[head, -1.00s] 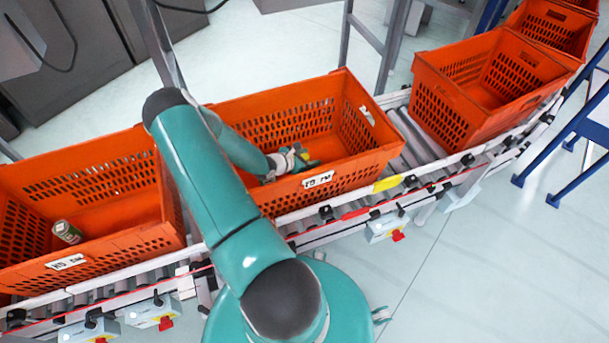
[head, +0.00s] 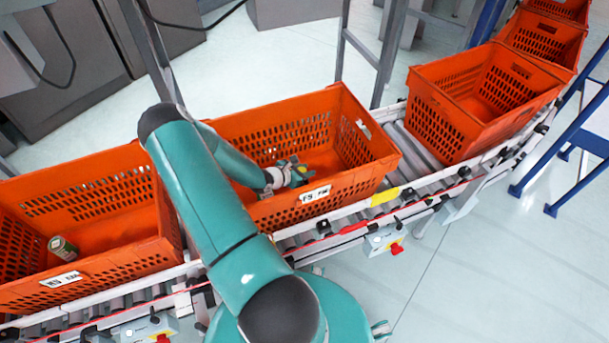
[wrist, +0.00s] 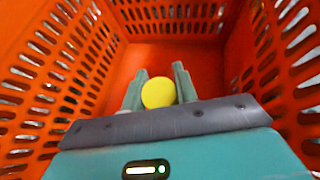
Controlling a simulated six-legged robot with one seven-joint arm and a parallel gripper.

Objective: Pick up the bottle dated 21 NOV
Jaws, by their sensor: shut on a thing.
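My gripper (head: 294,172) is down inside the middle orange tote (head: 362,178), near its front wall. In the wrist view my gripper (wrist: 160,88) has its two grey-green fingers on either side of a round yellow top (wrist: 158,93), and is shut on it. This looks like a bottle seen from its cap end; its body is hidden below the cap and the palm. No date can be read on it. A small green and white container (head: 63,247) lies tilted in the left tote (head: 100,270), apart from my gripper.
The totes stand on a roller conveyor (head: 430,150). Perforated tote walls rise close around my gripper. Another tote (head: 450,120) stands to the right, looking empty where its floor shows. A grey metal frame (head: 358,60) stands behind the conveyor.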

